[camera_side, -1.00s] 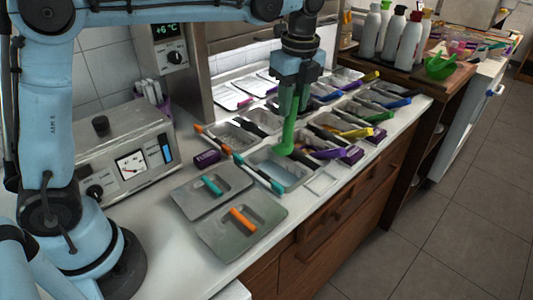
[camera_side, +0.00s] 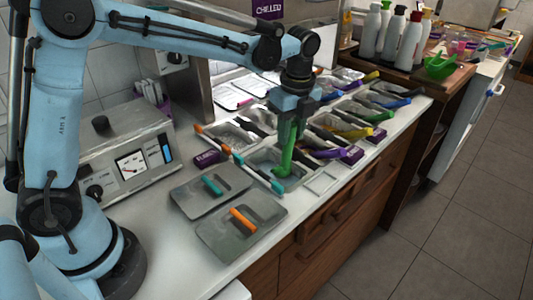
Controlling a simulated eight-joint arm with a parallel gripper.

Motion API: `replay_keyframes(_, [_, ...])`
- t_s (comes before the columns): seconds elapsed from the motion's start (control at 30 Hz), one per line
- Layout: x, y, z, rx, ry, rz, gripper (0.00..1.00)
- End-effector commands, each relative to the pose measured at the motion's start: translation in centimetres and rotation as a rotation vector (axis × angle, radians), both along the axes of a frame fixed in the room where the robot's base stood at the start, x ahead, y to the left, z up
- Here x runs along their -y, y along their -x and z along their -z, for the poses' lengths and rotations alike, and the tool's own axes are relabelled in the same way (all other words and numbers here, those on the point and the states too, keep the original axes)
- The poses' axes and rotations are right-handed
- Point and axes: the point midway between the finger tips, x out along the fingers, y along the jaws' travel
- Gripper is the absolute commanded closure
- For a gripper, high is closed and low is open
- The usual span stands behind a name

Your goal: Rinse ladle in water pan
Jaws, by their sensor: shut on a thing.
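My gripper (camera_side: 291,122) is above the front row of pans and is shut on the green ladle (camera_side: 287,156), whose handle stands nearly upright below the jaws. The ladle's lower end reaches into the water pan (camera_side: 300,179), a metal pan at the near end of the row. The bowl of the ladle is low inside this pan and partly hard to make out. I cannot tell whether it touches the pan's floor.
Several topping pans with coloured handles, such as a purple one (camera_side: 331,153), stand behind and right. Two grey lids with teal (camera_side: 212,185) and orange (camera_side: 243,220) handles lie in front. A metal appliance (camera_side: 125,150) stands at left. White bottles (camera_side: 390,35) stand at back right.

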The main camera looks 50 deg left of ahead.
Motion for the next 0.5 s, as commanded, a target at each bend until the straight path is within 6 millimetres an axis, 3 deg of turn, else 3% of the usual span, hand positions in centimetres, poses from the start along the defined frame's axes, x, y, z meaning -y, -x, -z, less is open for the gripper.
replay_keyframes(0.5, [0.0, 0.0, 3.8, 0.000, 0.000, 0.000, 1.00])
